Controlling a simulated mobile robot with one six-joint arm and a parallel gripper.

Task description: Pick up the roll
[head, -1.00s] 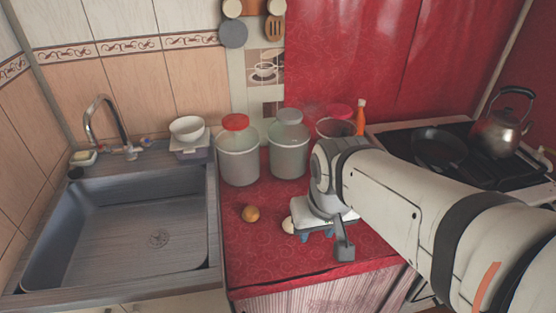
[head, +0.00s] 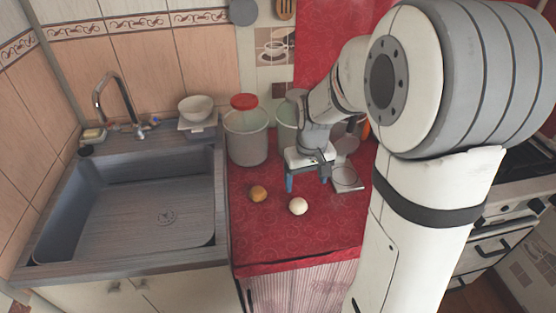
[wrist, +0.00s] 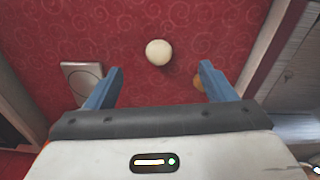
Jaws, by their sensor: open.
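A small golden-brown round piece, which looks like the roll (head: 258,193), lies on the red counter (head: 275,238). In the wrist view the roll (wrist: 198,84) shows only partly, behind the right-hand finger. A white round thing (head: 298,206) lies to its right; in the wrist view the white round thing (wrist: 158,52) sits in front of the gap between the fingers. My gripper (head: 307,181) is open and empty, fingers pointing down, behind the two round things. Its blue fingers also frame the wrist view (wrist: 162,70).
A grey metal item (head: 346,180) lies right of my gripper. Lidded jars (head: 246,145) stand behind the round things. The sink (head: 150,205) is at the left. The counter's front part is clear.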

